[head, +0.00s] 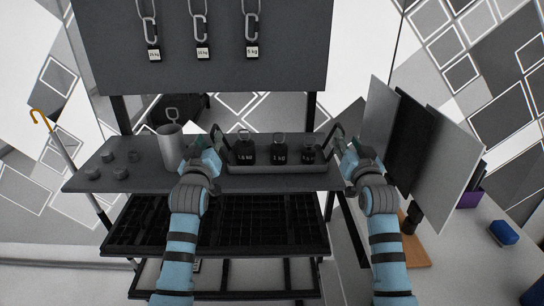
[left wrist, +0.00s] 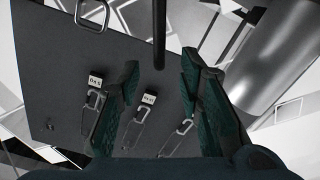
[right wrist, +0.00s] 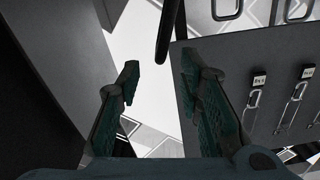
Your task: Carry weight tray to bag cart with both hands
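The weight tray (head: 285,169) is a long grey tray on the dark shelf, holding dark labelled weights (head: 279,154) in a row. A dark handle rises at its left end (head: 218,142) and another at its right end (head: 334,137). My left gripper (head: 211,160) is at the left handle, and my right gripper (head: 352,155) is beside the right handle. In the left wrist view, the fingers are apart with a dark bar (left wrist: 159,35) ahead of the gap. In the right wrist view, the fingers are also apart, with a dark bar (right wrist: 167,30) ahead. I cannot identify the bag cart.
A metal cylinder (head: 171,148) stands left of the tray, with small dark pieces (head: 121,173) further left. A panel with labelled hooks (head: 201,30) hangs behind. Upright boards (head: 408,135) stand close to my right arm. A black rack (head: 220,222) lies below.

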